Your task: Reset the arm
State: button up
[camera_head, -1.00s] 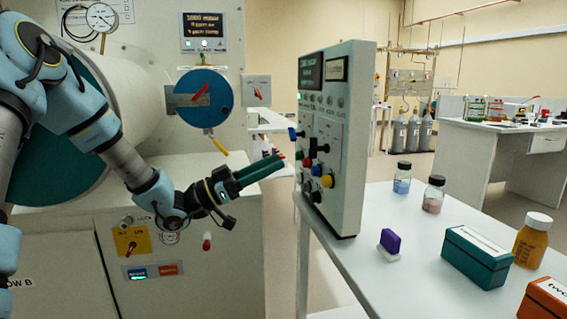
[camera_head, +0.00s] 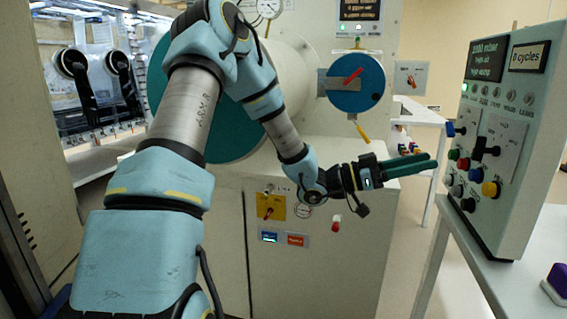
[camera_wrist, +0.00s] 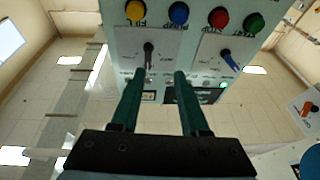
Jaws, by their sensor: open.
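My arm reaches across the middle of the head view from the lower left, with its elbow raised. My gripper (camera_head: 425,167) points right, in front of the white glovebox cabinet and a little left of the control panel (camera_head: 496,213). In the wrist view my gripper (camera_wrist: 152,78) shows two dark green fingers held apart with nothing between them. Beyond the fingertips, the panel shows a black lever (camera_wrist: 148,55), a blue-tipped lever (camera_wrist: 230,60) and yellow, blue, red and green buttons. The fingertips appear apart from the panel, though the exact gap is hard to tell.
A round blue hatch (camera_head: 352,82) with a red handle is on the cabinet behind my gripper. A yellow switch plate (camera_head: 270,206) is below it. The panel stands on a white table (camera_head: 530,290), with a purple-and-white object (camera_head: 556,283) at its edge. Floor shows between cabinet and table.

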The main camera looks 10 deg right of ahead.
jog(key=w+a+f+n+t+y+p, duration=0.1)
jog(key=w+a+f+n+t+y, duration=0.2)
jog(key=w+t, duration=0.2)
jog(key=w+a+f+n+t+y+p, duration=0.1)
jog(key=w+a+f+n+t+y, duration=0.15)
jog(key=w+t, duration=0.3)
jog(key=w+a+f+n+t+y+p, duration=0.1)
jog(key=w+a+f+n+t+y, duration=0.15)
jog(key=a+y, duration=0.4)
jog(key=w+a+f+n+t+y+p, duration=0.1)
jog(key=w+a+n+y, duration=0.2)
jog(key=a, duration=0.7)
jog(key=s+a+n+g+y+p, duration=0.15)
jog(key=s+a+n+y, duration=0.3)
jog(key=a, duration=0.65)
jog(key=s+a+n+g, duration=0.4)
jog(key=s+a, duration=0.3)
jog(key=s, duration=0.5)
jog(key=shift+a+r+y+p, duration=0.15)
jog(key=shift+r+y+p, duration=0.2)
jog(key=shift+r+y, duration=0.1)
jog(key=shift+n+g, duration=0.25)
